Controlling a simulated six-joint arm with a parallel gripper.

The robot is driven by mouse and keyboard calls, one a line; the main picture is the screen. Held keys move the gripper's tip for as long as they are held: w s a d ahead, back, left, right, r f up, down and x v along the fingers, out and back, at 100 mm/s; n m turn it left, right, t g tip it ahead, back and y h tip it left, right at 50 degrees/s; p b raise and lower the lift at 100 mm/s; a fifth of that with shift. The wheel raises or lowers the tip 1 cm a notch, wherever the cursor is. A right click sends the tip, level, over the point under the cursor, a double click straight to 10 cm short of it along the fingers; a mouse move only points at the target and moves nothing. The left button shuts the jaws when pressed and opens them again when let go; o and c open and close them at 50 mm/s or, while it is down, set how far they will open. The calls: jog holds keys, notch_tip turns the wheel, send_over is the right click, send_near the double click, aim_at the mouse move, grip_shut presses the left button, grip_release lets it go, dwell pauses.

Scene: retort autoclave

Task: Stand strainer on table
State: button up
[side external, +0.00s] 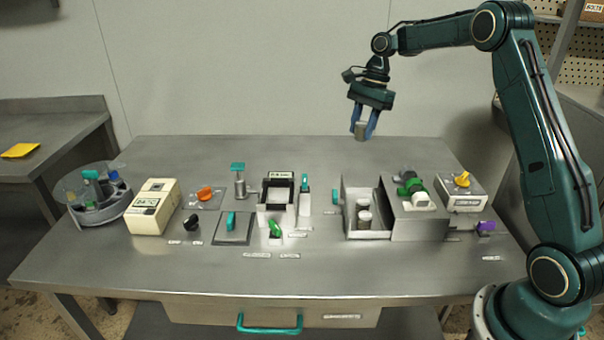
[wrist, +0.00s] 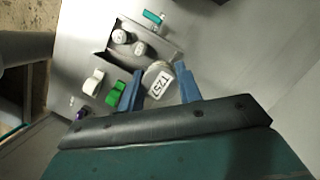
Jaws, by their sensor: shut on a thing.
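My gripper (side external: 364,125) is raised above the back right of the table, pointing down. Its blue fingers are shut on a small grey cylinder (side external: 360,131), held clear of the table top (side external: 330,155). In the wrist view this cylinder (wrist: 157,80) sits between the fingers and shows a white label with dark characters. I cannot tell whether it is the strainer. A grey metal fitting with a teal top (side external: 239,182) stands upright at the back centre-left of the table.
An open tray (side external: 382,235) beside a grey box (side external: 420,224) holds pale cans (side external: 364,213). A rack (side external: 277,210), cream meter (side external: 153,206) and round carousel (side external: 97,212) stand farther left. A yellow-knobbed box (side external: 461,192) stands right. The table's front strip and back right are clear.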

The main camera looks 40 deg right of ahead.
jog(key=w+a+m+t, duration=0.1)
jog(key=w+m, duration=0.3)
jog(key=w, duration=0.4)
jog(key=shift+a+f, duration=0.3)
jog(key=shift+a, duration=0.55)
jog(key=shift+f, duration=0.1)
notch_tip(320, 180, down, 16)
jog(key=shift+r, duration=0.25)
jog(key=shift+f, duration=0.1)
jog(key=shift+f, duration=2.05)
jog(key=o, duration=0.7)
jog(key=shift+f, duration=0.1)
